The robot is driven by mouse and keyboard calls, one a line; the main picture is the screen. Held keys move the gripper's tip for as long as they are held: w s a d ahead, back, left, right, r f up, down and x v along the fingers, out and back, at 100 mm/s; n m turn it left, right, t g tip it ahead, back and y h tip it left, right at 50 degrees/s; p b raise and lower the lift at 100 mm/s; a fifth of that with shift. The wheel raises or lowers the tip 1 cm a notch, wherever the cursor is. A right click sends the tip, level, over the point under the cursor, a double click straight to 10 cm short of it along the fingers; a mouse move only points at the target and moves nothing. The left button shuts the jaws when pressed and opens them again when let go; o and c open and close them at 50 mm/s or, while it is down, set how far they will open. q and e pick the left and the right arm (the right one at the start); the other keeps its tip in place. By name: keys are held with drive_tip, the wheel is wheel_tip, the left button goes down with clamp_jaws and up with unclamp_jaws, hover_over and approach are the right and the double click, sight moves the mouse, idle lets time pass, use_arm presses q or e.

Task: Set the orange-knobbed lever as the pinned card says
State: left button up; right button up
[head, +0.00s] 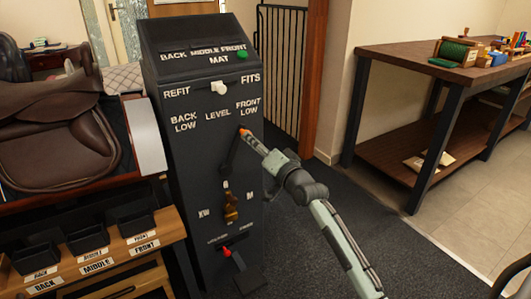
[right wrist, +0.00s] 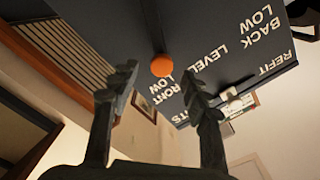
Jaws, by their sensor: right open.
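The orange knob (head: 243,131) tops a dark lever on the front of a black panel (head: 180,150). The lever leans up and right, its knob just below the FRONT LOW lettering; BACK LOW and LEVEL stand to the left. My right gripper (head: 250,140) is at the knob, its arm coming from the lower right. In the right wrist view the orange knob (right wrist: 163,65) shows in the gap between the open fingers (right wrist: 158,80), near their tips. I cannot tell whether a finger touches it. My left gripper is not in view. I cannot make out a pinned card.
The panel also carries a white knob (head: 219,87) between REFIT and FITS, a green piece (head: 242,54) at FRONT, a brass handle (head: 231,208) and a red-tipped lever (head: 226,251). A saddle (head: 60,140) is left; a workbench (head: 410,60) is right.

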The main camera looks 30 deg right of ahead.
drive_tip(key=s, duration=0.6)
drive_tip(key=shift+d, duration=0.1)
drive_tip(key=s+a+f+n+g, duration=0.25)
drive_tip(key=s+f+g, duration=0.2)
drive_tip(key=f, duration=0.65)
drive_tip(key=s+a+f+n+g, duration=0.2)
drive_tip(key=s+f+n+g, duration=0.3)
drive_tip(key=f, duration=0.6)
drive_tip(key=s+f+n+g+h, duration=0.1)
drive_tip(key=s+f+n+g, duration=0.1)
drive_tip(key=s+f, duration=0.5)
drive_tip(key=s+a+f+n+g+h, duration=0.1)
drive_tip(key=s+f, duration=0.6)
drive_tip(key=s, duration=0.8)
drive_tip(key=shift+f+n+g, duration=0.4)
drive_tip(key=shift+n+g, duration=0.05)
drive_tip(key=shift+g, duration=0.8)
